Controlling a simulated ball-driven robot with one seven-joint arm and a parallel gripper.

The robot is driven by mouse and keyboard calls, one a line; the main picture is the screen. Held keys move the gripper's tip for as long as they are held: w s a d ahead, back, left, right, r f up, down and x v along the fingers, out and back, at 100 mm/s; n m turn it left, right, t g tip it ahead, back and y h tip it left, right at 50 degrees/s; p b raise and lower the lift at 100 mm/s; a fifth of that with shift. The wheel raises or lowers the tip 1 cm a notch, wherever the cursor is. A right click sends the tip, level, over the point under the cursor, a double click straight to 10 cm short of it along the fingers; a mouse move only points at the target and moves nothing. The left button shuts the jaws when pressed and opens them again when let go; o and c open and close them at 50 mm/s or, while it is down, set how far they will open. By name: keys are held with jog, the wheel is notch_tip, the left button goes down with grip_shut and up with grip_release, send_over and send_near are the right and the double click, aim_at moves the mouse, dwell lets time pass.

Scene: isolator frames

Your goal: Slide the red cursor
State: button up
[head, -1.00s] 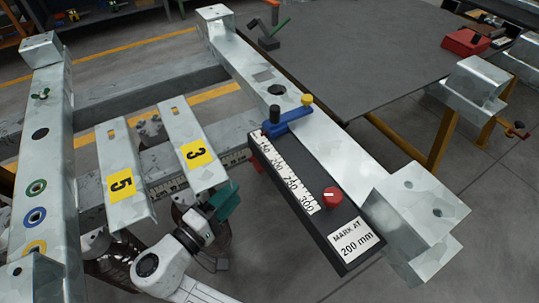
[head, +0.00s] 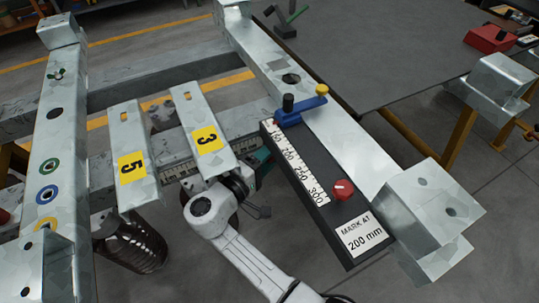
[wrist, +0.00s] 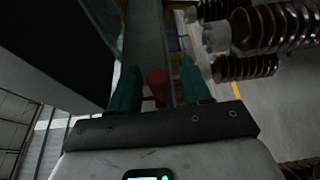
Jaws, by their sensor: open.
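In the wrist view a red cylinder (wrist: 157,84) stands between the teal fingertips of my gripper (wrist: 157,88), which are apart; contact cannot be told. In the head view my gripper (head: 260,162) is low beside plate 3 and left of the dark scale box, its tips partly hidden. The red cylinder does not show clearly there. A red knob (head: 343,190) with a white line sits on the dark box near the 300 end of its white scale (head: 296,165). A label (head: 365,236) reads "MARK AT 200 mm". I cannot tell for sure which red part is the cursor.
Plates marked 5 (head: 131,167) and 3 (head: 207,139) lie across the frame close to my arm. A blue bracket (head: 300,110) with black and yellow knobs sits at the box's far end. Steel rails flank the space; ribbed dark cylinders (wrist: 270,30) show in the wrist view.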

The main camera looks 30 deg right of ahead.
grip_shut()
dwell(0.4)
